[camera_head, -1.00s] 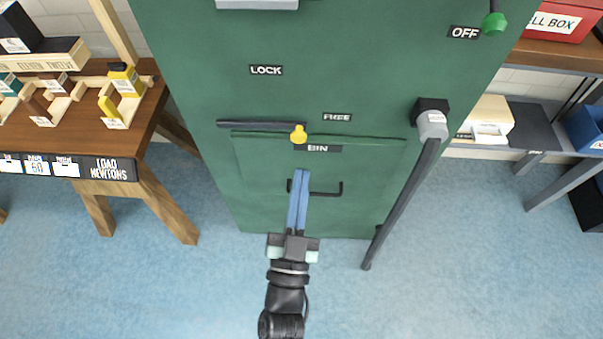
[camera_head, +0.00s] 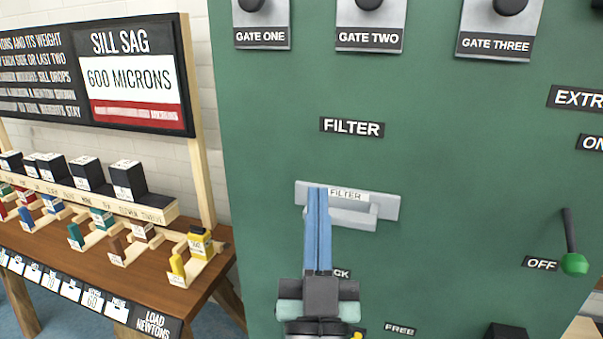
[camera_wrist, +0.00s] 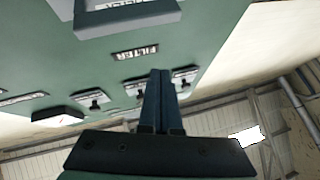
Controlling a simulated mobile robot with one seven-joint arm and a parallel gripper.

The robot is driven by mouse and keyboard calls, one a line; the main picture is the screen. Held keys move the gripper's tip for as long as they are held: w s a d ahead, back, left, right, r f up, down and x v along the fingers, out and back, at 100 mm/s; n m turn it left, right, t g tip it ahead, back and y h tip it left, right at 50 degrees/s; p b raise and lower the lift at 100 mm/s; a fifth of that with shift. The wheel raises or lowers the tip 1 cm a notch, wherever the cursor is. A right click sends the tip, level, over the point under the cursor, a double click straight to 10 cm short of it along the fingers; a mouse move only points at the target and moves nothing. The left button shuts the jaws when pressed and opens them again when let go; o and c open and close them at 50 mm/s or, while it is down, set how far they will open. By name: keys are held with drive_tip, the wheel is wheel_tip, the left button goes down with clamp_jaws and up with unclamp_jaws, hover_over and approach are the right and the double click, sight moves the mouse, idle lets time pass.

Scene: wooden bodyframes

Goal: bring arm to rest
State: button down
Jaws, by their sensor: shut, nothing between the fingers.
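My gripper (camera_head: 318,192) is in the lower middle of the head view, with its two long blue fingers together and nothing between them. The fingers point up and overlap the left part of the grey filter drawer front (camera_head: 385,208) in the picture; I cannot tell whether they touch it. In the wrist view the closed fingers (camera_wrist: 160,75) point up at the green panel, and the filter drawer (camera_wrist: 125,14) shows at the top.
The green cabinet (camera_head: 440,170) fills the middle and right. Gate one (camera_head: 262,22), gate two (camera_head: 370,25) and gate three (camera_head: 500,30) switches are above. A wooden table (camera_head: 150,255) with weights stands at left.

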drive_tip(key=s+a+r+n+t+p, duration=0.1)
drive_tip(key=s+r, duration=0.5)
drive_tip(key=r, duration=0.7)
drive_tip(key=s+a+r+t+p, duration=0.1)
drive_tip(key=s+r, duration=0.5)
drive_tip(key=r, duration=0.6)
wheel_tip(320, 180, up, 17)
drive_tip(key=p, duration=1.6)
drive_tip(key=shift+w+f+y, duration=0.15)
drive_tip(key=shift+w+y, duration=0.2)
drive_tip(key=shift+y, duration=0.05)
